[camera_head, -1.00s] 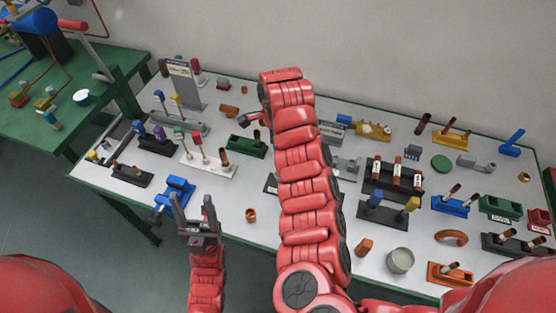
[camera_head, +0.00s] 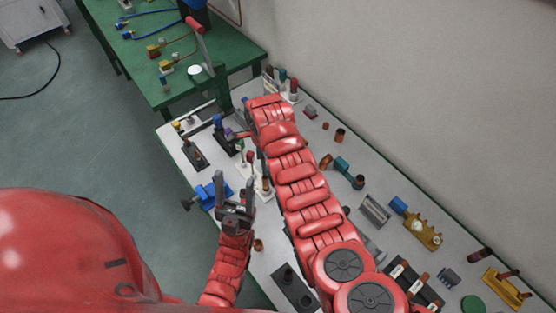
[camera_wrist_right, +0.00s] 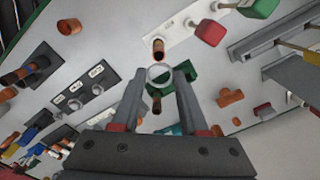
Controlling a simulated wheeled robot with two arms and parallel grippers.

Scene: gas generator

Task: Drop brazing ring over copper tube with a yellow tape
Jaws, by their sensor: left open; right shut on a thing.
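My right gripper (camera_wrist_right: 161,76) is shut on a thin silver ring (camera_wrist_right: 160,75), held between its fingertips. In the right wrist view a copper tube (camera_wrist_right: 158,47) on a white stand (camera_wrist_right: 180,33) shows just beyond the ring; its height relative to the ring is unclear. Another copper tube (camera_wrist_right: 157,106) stands in a green holder (camera_wrist_right: 192,71) and shows between the fingers. I cannot make out yellow tape on either tube. In the head view my right arm hides most of its gripper. My left gripper (camera_head: 237,192) is open and empty near the table's front edge.
Copper fittings (camera_wrist_right: 230,97) lie beside the green holder. A blue clamp (camera_head: 212,192) sits close to my left gripper. A green table (camera_head: 225,60) adjoins at the back left.

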